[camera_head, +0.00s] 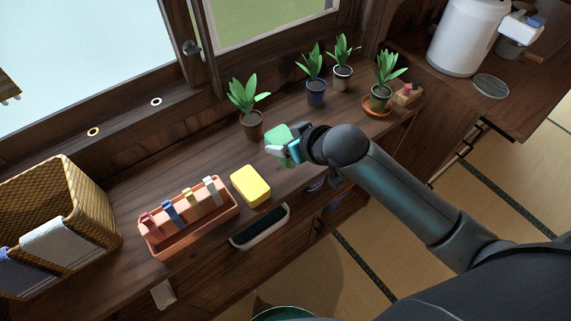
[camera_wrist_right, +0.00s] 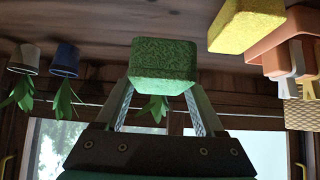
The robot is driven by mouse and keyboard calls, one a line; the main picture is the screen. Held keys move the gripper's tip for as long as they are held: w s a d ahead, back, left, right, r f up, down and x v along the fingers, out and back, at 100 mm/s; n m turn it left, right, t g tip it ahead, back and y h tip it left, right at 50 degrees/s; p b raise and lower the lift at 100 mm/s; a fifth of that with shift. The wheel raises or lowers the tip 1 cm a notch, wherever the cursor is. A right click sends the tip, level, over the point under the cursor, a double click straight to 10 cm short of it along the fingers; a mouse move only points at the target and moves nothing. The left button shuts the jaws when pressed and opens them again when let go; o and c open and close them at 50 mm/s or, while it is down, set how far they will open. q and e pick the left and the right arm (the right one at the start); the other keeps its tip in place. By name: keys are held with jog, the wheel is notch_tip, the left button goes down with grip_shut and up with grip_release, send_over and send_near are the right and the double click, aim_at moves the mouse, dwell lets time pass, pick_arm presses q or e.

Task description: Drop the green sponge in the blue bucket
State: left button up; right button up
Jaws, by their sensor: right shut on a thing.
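The green sponge (camera_head: 277,133) is between the fingers of my right gripper (camera_head: 284,150), above the wooden counter. In the right wrist view the sponge (camera_wrist_right: 163,62) fills the space between the two fingertips (camera_wrist_right: 160,90), and the gripper is shut on it. I cannot tell from these views whether the sponge is clear of the counter. No blue bucket is clearly visible. A teal rim (camera_head: 282,314) shows at the bottom edge of the head view, mostly cut off, and I cannot tell what it belongs to. My left gripper is not in view.
On the counter (camera_head: 150,188) stand a yellow sponge (camera_head: 251,187), a terracotta rack (camera_head: 190,222) with coloured pegs, and a wicker basket (camera_head: 88,200). Several potted plants (camera_head: 252,122) line the window side. Tatami floor lies below.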

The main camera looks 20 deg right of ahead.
notch_tip(320, 180, down, 8)
jog(key=shift+r+b, duration=0.2)
jog(key=shift+b, duration=0.8)
jog(key=shift+r, duration=0.1)
jog(key=o, duration=1.4)
